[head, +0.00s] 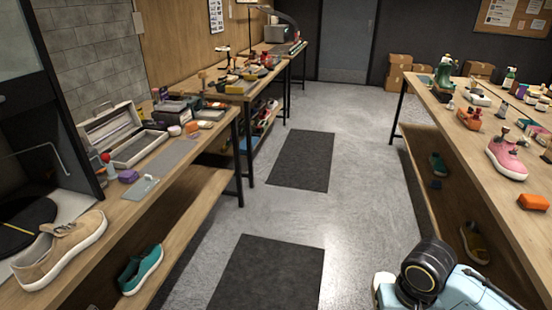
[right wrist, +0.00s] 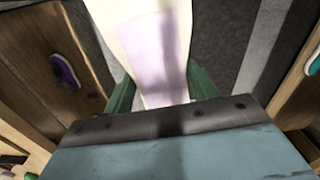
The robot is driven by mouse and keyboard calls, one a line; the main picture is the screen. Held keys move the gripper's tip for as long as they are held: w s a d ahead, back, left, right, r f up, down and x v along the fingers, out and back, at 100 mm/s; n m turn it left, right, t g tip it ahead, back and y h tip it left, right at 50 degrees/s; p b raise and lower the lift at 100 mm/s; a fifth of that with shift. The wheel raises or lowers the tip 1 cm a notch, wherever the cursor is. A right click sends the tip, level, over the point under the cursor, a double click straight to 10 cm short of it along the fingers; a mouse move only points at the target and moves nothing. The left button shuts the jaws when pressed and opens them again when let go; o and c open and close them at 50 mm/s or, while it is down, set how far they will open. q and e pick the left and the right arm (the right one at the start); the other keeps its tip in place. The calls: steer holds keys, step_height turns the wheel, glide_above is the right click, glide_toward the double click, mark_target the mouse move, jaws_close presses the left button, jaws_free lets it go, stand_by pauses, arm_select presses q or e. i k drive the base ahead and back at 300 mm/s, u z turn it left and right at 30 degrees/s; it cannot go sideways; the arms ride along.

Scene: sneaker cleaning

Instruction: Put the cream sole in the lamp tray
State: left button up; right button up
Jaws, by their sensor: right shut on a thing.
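In the right wrist view a long pale cream piece with a lavender-tinted part, which looks like the cream sole (right wrist: 158,55), runs up from between the green fingers of my right gripper (right wrist: 160,92). The gripper is shut on it, and its far end leaves the top of the picture. In the head view only part of my right arm shows at the bottom right; its gripper and the sole are out of that picture. A dark curved lamp (head: 283,15) stands on the far left bench. I cannot make out a tray under it. My left gripper is in neither view.
Left benches (head: 190,150) carry a tan sneaker (head: 62,247), an open grey case (head: 115,125) and several small items. The right bench (head: 455,125) holds a pink sneaker (head: 507,160) and an orange block (head: 533,202). The aisle between, with dark mats (head: 302,160), is clear.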

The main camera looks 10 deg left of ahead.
mark_target(137, 151)
steer(key=i, duration=3.5)
steer(key=z, duration=2.6)
